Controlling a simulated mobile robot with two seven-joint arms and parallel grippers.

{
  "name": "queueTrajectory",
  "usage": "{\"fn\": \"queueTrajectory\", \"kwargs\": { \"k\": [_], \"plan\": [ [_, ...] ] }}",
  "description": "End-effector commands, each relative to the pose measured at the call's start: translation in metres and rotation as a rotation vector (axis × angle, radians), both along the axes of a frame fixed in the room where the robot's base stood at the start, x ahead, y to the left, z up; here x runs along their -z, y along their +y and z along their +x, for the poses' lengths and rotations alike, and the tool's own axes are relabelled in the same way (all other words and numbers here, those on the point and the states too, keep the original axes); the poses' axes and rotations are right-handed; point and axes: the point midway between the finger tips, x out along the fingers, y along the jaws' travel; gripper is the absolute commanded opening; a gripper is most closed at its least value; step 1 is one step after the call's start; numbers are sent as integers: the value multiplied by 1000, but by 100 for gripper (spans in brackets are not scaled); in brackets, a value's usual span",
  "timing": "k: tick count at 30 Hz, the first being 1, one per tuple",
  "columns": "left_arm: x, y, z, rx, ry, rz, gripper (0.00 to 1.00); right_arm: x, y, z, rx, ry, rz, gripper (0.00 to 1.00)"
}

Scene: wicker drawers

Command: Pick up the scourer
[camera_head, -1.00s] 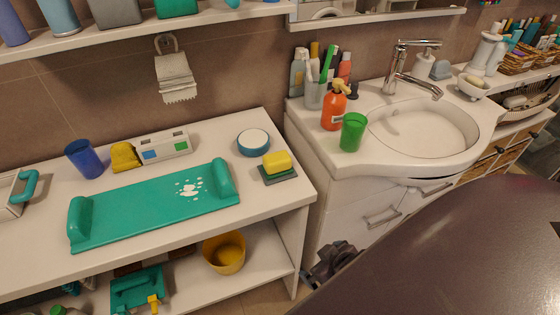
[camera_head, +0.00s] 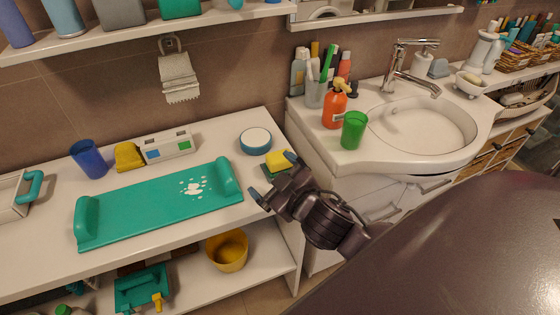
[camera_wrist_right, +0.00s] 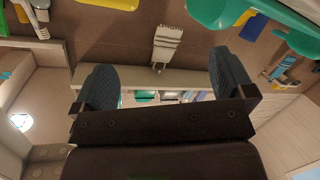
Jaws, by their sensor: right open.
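The scourer, seen as a yellow block (camera_head: 279,158) on a dark green base, lies at the right front corner of the white shelf top (camera_head: 262,214). It is partly hidden behind my right gripper. My right gripper (camera_head: 273,177) is open and empty, its dark fingertips at the corner, one beside the yellow block and one nearer the front edge. Whether they touch it I cannot tell. In the right wrist view the open fingers (camera_wrist_right: 165,82) have nothing between them. My left gripper is not in view.
A teal mat (camera_head: 150,205) with raised ends lies left of the scourer. A round blue-and-white dish (camera_head: 255,140) stands just behind it. The washbasin (camera_head: 425,125) with a green cup (camera_head: 354,130) and orange bottle (camera_head: 334,108) is to the right. A yellow bucket (camera_head: 227,252) is on the lower shelf.

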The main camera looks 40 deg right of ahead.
Motion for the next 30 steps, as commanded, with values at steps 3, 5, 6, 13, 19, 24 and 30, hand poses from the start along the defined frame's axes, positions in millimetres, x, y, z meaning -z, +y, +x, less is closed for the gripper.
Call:
{"fn": "queueTrajectory", "kwargs": {
  "k": [3, 5, 6, 13, 19, 24, 30],
  "plan": [
    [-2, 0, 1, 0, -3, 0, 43, -45, 30, 27, -180, -236, -80, 100],
    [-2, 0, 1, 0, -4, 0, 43, -64, 47, 34, -284, -343, -121, 100],
    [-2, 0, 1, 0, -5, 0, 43, -76, 59, 37, -357, -411, -151, 100],
    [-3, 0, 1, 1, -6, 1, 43, -112, 125, 30, -836, -689, -354, 100],
    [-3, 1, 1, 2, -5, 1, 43, -99, 154, 13, -1287, -747, -596, 100],
    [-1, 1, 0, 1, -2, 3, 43, -69, 143, 9, -1644, -627, -851, 100],
    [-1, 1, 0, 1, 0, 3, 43, -39, 83, 25, -1951, -267, -1192, 100]
  ]
}}
